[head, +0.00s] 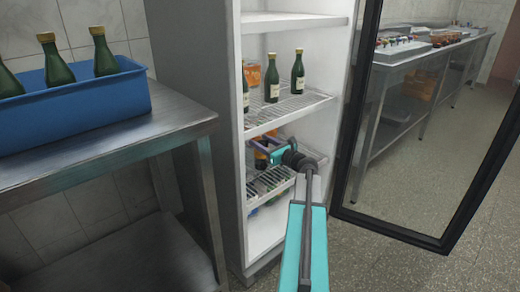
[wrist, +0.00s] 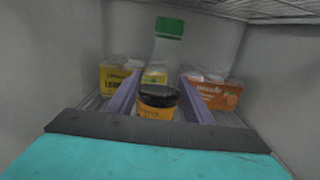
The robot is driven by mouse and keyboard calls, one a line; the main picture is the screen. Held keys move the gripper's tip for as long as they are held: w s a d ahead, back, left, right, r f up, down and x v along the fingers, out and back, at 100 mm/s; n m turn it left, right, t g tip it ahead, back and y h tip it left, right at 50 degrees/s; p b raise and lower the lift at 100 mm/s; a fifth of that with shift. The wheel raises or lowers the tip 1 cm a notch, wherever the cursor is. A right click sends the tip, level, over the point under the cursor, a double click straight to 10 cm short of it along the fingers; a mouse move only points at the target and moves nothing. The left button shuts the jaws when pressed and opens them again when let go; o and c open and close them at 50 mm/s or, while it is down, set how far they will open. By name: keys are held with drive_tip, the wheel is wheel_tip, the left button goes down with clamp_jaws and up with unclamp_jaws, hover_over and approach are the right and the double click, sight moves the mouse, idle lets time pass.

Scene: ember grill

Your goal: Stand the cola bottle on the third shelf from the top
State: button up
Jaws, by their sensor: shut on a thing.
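My gripper (head: 262,156) reaches into the open fridge, just above a lower wire shelf (head: 268,186). In the wrist view its two purple fingers (wrist: 160,95) close on the sides of a short jar (wrist: 157,112) with a black lid and an orange label. How far the jar is above the shelf cannot be told. A clear bottle with a green cap (wrist: 169,28) stands behind the jar, its lower part hidden. I cannot pick out a cola bottle for certain. The wire shelf above (head: 275,116) bears several dark green bottles. The fridge's upper part is out of view.
The fridge door (head: 345,170) stands open at right. A steel table (head: 120,130) with a blue crate (head: 80,112) of green bottles stands at left.

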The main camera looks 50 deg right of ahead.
drive_tip(key=shift+f, duration=0.7)
drive_tip(key=o, duration=1.3)
drive_tip(key=shift+s+a+p, duration=0.15)
drive_tip(key=shift+s+p, duration=0.35)
drive_tip(key=shift+s, duration=1.5)
drive_tip(key=shift+s+a+p, duration=0.15)
drive_tip(key=shift+s+p, duration=0.35)
drive_tip(key=shift+s, duration=1.5)
drive_tip(key=shift+s+a+p, duration=0.15)
drive_tip(key=shift+s+p, duration=0.35)
drive_tip(key=shift+s, duration=1.5)
